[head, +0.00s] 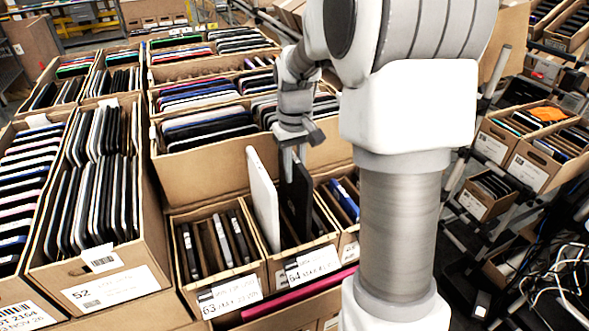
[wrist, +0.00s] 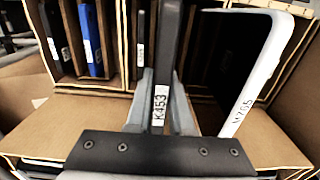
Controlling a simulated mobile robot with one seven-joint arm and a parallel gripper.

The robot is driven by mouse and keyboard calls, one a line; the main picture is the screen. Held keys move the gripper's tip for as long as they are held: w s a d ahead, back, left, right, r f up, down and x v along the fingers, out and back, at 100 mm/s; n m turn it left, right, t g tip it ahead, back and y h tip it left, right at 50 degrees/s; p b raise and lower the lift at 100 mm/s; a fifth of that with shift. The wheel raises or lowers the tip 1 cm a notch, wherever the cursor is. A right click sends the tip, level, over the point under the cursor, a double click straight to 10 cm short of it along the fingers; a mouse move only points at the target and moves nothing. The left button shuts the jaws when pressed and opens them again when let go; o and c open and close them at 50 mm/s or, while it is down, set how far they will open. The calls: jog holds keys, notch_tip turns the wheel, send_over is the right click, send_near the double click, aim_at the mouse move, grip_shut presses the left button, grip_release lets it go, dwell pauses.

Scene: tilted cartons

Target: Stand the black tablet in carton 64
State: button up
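The black tablet (head: 299,203) stands upright at carton 64 (head: 313,265), its lower end between the carton's walls; I cannot tell whether it touches the bottom. My gripper (head: 291,158) is at its top edge. In the wrist view the fingers (wrist: 162,108) lie on both sides of the black tablet (wrist: 168,45), which bears a label K453. My gripper looks shut on it. A white tablet (head: 263,197) stands tall and slightly tilted in the left part of carton 64; it also shows in the wrist view (wrist: 258,60), apart from the fingers.
Carton 63 (head: 230,295), left of carton 64, holds several dark devices. A carton on the right holds a blue device (head: 345,200). Carton 52 (head: 118,285) is packed with tablets. A pink device (head: 300,293) lies below the front of carton 64. More filled cartons stand behind.

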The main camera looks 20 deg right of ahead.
jog(key=o, duration=0.5)
jog(key=shift+r, duration=0.1)
notch_tip(320, 180, up, 17)
jog(key=shift+r+p, duration=0.15)
jog(key=shift+p, duration=0.7)
notch_tip(320, 180, up, 7)
jog(key=p, duration=0.6)
jog(key=shift+p, duration=0.4)
jog(key=shift+s, duration=0.1)
